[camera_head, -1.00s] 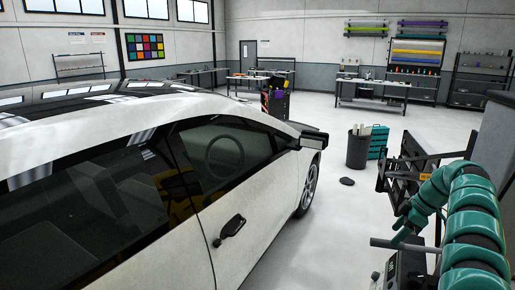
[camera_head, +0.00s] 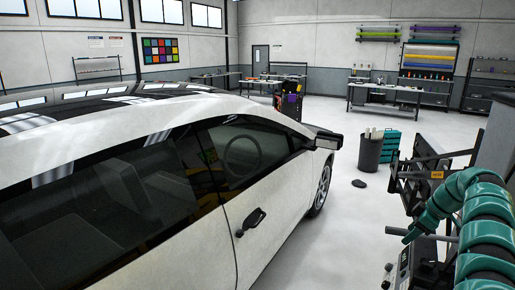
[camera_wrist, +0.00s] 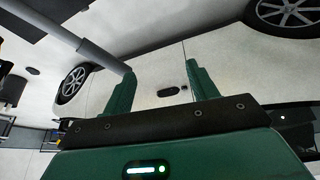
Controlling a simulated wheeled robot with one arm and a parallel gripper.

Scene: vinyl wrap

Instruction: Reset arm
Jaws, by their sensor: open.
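My gripper (camera_wrist: 161,69) shows in the wrist view with its two green fingers apart and nothing between them. My teal arm is folded at the right edge of the head view; the fingertips cannot be made out there. A white car (camera_head: 190,235) fills the left of the head view, its doors closed. Its dark door handle (camera_head: 253,220) shows on the near side. In the wrist view the car side (camera_wrist: 225,70) appears upside down behind the fingers, apart from them as far as I can tell, with a wheel (camera_wrist: 73,82) at left.
A workbench (camera_head: 385,89) stands at the back wall. A tool cart (camera_head: 289,105) is beyond the car. The floor between car and arm is clear.

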